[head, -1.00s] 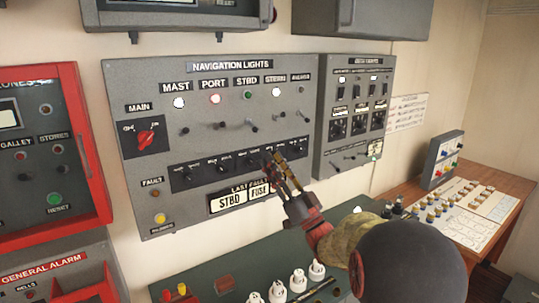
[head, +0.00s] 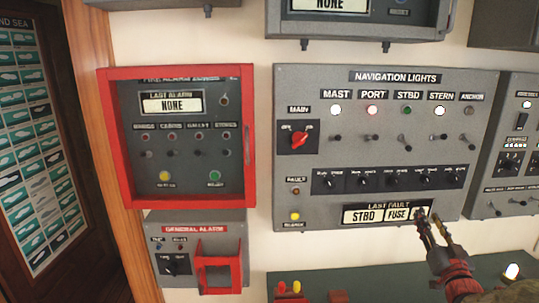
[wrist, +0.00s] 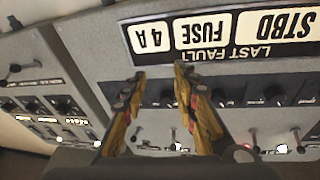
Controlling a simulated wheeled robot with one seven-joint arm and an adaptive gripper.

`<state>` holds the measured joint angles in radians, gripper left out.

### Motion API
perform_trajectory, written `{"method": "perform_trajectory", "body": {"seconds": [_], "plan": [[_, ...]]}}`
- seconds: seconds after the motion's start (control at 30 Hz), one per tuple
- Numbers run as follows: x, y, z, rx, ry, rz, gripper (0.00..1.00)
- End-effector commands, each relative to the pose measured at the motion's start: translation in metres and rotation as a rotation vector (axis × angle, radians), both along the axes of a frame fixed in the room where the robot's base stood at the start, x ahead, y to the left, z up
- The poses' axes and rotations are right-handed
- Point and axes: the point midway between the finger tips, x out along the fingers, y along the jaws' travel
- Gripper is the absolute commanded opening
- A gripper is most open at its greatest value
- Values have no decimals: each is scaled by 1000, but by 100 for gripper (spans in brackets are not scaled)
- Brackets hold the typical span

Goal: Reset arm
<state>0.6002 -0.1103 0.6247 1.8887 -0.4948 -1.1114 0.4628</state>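The wrist view looks upside down onto the panel, and the display (wrist: 225,38) shows STBD FUSE 4A close ahead of the fingertips. I cannot tell whether a fingertip touches the panel.
A red-framed fire alarm panel (head: 106,140) and a general alarm box (head: 165,222) hang at the left. A second grey panel (head: 507,140) is at the right edge.

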Motion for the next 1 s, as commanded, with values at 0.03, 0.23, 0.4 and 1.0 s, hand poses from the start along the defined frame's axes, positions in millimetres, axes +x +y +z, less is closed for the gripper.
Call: {"method": "perform_trajectory", "body": {"seconds": [0.03, 0.23, 0.4, 1.0], "plan": [[-3, -10, -18, 5, 82, -47, 29], [-32, -28, -87, 27, 431, -196, 29], [-78, -11, -127, 54, 712, -256, 29], [-312, 197, -147, 116, 1445, -24, 29]]}}
